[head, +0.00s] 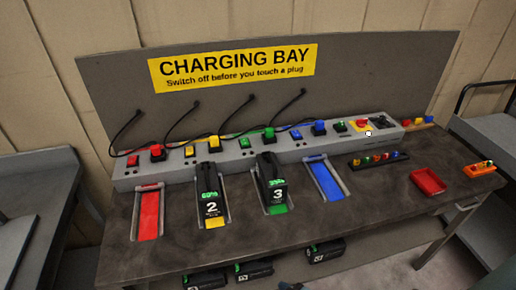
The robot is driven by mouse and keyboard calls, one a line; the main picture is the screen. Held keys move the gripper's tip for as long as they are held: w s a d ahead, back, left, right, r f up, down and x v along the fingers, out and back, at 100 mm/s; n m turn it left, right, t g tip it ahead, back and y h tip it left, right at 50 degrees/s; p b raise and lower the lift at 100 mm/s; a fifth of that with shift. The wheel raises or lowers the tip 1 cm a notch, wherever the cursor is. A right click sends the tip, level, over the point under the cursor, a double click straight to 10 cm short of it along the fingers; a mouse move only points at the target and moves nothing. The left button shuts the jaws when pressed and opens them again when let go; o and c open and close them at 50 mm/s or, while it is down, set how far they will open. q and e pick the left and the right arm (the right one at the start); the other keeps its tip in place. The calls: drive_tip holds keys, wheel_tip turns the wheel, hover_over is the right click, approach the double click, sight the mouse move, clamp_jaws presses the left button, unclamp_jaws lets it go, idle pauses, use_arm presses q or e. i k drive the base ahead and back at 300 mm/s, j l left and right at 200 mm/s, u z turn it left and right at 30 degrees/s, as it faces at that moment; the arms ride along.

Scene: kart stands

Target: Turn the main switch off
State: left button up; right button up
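A grey charging strip (230,158) runs along the back of the bench. At its right end are a green button (340,127), a red knob on a yellow plate (362,125) and a black part (382,121). Which of these is the main switch, and its position, I cannot tell at this size. A small white spot (369,133) shows just below the yellow plate. Neither of my grippers can be made out in the head view.
The bench (330,222) carries red, yellow, green and blue slots. Batteries 2 (211,203) and 3 (276,192) stand in the yellow and green ones. A dark rack (378,160), a red tray (428,182) and an orange box (480,170) sit at right. Several batteries lie below.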

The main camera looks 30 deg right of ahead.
sight(360, 124)
drive_tip(key=z, duration=1.6)
drive_tip(key=l+u, duration=0.1)
drive_tip(key=u, duration=0.35)
drive_tip(key=i+l+u, duration=0.1)
drive_tip(key=u, duration=0.35)
drive_tip(key=l+u, duration=0.25)
drive_tip(key=u, duration=0.2)
drive_tip(key=l+u, duration=0.3)
drive_tip(key=l, duration=0.2)
drive_tip(key=k+l+u, duration=0.15)
drive_tip(key=l+u, duration=0.2)
drive_tip(key=l, duration=0.15)
